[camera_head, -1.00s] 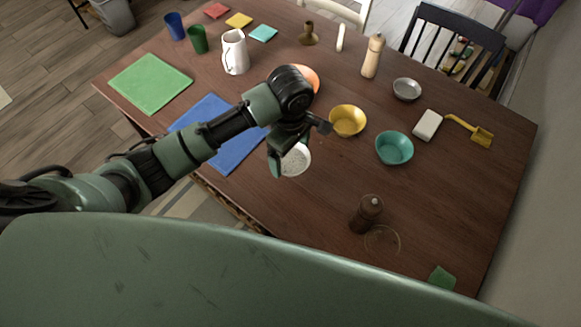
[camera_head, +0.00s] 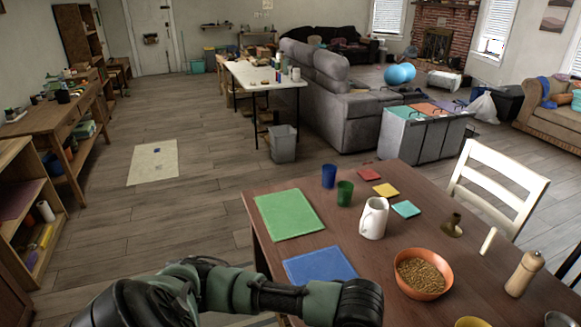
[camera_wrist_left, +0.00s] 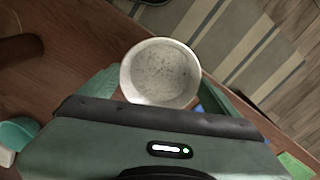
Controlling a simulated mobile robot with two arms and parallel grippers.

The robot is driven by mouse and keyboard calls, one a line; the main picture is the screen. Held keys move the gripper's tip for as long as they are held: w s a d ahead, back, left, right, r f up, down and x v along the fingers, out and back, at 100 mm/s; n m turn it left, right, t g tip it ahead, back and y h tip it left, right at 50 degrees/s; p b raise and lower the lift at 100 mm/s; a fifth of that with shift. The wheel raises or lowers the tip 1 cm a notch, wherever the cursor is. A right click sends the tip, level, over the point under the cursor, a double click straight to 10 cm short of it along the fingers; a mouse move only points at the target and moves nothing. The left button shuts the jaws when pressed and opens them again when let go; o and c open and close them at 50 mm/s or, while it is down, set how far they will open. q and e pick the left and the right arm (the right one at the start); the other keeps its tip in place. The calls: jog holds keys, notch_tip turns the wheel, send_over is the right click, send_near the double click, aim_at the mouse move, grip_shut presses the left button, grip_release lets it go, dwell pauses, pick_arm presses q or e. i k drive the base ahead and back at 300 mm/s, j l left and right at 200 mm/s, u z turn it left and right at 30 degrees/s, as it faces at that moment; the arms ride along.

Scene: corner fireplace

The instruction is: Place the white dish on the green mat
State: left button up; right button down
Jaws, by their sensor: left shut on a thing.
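The white dish (camera_wrist_left: 160,72), round with a speckled grey-white inside, shows in the left wrist view. My left gripper (camera_wrist_left: 160,90) is shut on it, one green finger on each side. The dish hangs near the table edge, with floor and a striped rug behind it. In the head view my left arm reaches in at the bottom; the gripper and dish are out of frame there. The green mat (camera_head: 289,214) lies flat and bare at the table's far left corner. A green patch at the lower right of the wrist view looks like the same mat. My right gripper is not in view.
A blue mat (camera_head: 319,265) lies between my arm and the green mat. Blue cup (camera_head: 329,176), green cup (camera_head: 345,193) and white jug (camera_head: 374,218) stand right of the green mat. An orange bowl of grain (camera_head: 422,273) and a pepper mill (camera_head: 524,274) are farther right.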

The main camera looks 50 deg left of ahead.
aim_at(288, 212)
jog(key=i+j, duration=0.1)
jog(key=j, duration=0.35)
jog(key=i+j, duration=0.1)
jog(key=j, duration=0.35)
jog(key=i+j, duration=0.15)
jog(key=j, duration=0.35)
jog(key=i+j, duration=0.1)
jog(key=j, duration=0.35)
jog(key=i+j, duration=0.1)
jog(key=j, duration=0.35)
jog(key=i+j, duration=0.1)
jog(key=j, duration=0.35)
jog(key=i+j, duration=0.15)
jog(key=j, duration=0.3)
